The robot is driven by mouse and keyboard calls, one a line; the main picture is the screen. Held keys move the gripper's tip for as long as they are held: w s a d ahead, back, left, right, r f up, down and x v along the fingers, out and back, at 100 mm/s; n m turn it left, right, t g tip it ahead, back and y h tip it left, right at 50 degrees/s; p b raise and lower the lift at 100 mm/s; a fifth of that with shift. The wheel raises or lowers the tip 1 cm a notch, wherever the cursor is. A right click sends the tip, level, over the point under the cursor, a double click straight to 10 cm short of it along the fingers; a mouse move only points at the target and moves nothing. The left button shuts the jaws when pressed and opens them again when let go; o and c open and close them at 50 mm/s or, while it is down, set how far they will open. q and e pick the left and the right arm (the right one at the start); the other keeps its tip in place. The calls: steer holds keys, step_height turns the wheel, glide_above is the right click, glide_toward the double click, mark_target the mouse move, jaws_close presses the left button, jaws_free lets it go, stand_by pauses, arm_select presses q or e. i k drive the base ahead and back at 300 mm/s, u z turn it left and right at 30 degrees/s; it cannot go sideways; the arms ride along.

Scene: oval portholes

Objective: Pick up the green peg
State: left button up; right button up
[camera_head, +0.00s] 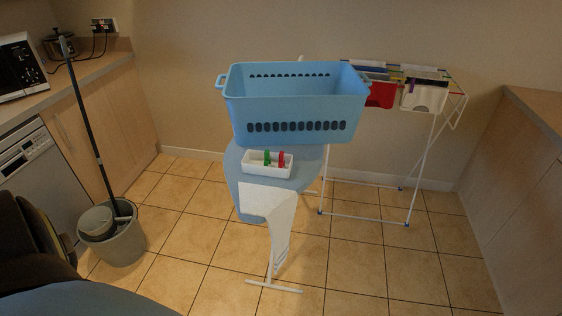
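The green peg (267,158) stands in a small white tray (252,171), left of a red peg (281,159). The tray sits on the blue top of an ironing board (240,199), in front of a large blue laundry basket (295,110). The pegs are small and their lower parts are partly hidden by the tray wall. Neither my left nor my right gripper shows in the head view.
A white drying rack (415,185) with hung cloths stands at the right. A mop (86,120) leans in a grey bucket (118,242) at the left. Counters (88,66) flank the room. Tiled floor (370,268) is open at front right.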

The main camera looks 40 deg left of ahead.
mark_target(267, 162)
steer(key=u, duration=1.3)
